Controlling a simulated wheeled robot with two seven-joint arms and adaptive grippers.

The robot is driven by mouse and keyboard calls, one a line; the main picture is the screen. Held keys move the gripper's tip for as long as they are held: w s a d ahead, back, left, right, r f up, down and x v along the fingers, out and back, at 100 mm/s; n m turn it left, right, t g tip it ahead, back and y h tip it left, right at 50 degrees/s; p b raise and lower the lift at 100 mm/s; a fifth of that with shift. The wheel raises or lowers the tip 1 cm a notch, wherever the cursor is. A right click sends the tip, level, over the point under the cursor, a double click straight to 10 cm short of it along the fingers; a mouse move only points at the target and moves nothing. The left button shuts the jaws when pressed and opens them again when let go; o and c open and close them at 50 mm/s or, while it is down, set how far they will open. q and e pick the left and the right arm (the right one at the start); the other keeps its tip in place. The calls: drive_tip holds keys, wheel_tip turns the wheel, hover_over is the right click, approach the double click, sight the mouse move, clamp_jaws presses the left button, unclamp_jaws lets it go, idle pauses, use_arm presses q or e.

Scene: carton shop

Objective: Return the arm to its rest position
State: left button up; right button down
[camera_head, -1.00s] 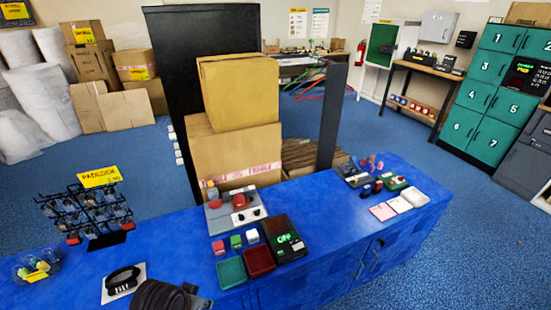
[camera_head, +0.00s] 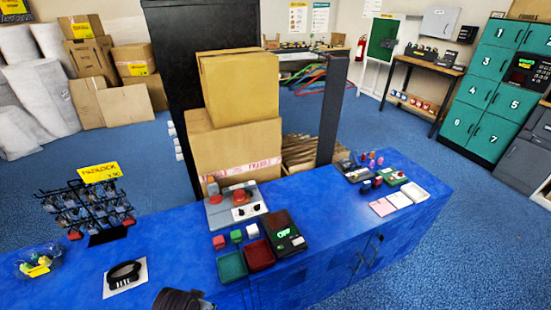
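A dark rounded part of one of my arms with a small grey end shows at the bottom edge of the head view, left of centre, in front of the blue counter (camera_head: 330,222). No fingertips show on it, and I cannot tell which arm it is. Neither my left nor my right gripper is in view. The arm part appears apart from the black telephone-like handset (camera_head: 124,275) on its white card and from the green tray (camera_head: 232,265).
A padlock rack (camera_head: 85,210) and a clear bowl (camera_head: 40,262) stand at the counter's left. A control box (camera_head: 236,206), dark red tray (camera_head: 259,256) and black display unit (camera_head: 283,233) sit mid-counter. Stacked cartons (camera_head: 240,90) stand behind. The counter's front right is bare.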

use_arm(q)
drive_tip(key=s+f+g, duration=0.1)
drive_tip(key=s+f, duration=0.2)
drive_tip(key=f, duration=1)
drive_tip(key=s+f, duration=0.3)
drive_tip(key=f, duration=1.1)
drive_tip(key=s+a+f, duration=0.2)
drive_tip(key=s+f, duration=0.6)
drive_tip(key=s, duration=0.2)
drive_tip(key=s+a+f+g, duration=0.1)
drive_tip(key=s+a+f, duration=0.1)
drive_tip(key=s+f, duration=0.6)
drive_tip(key=s, duration=0.2)
drive_tip(key=shift+s+a, duration=0.3)
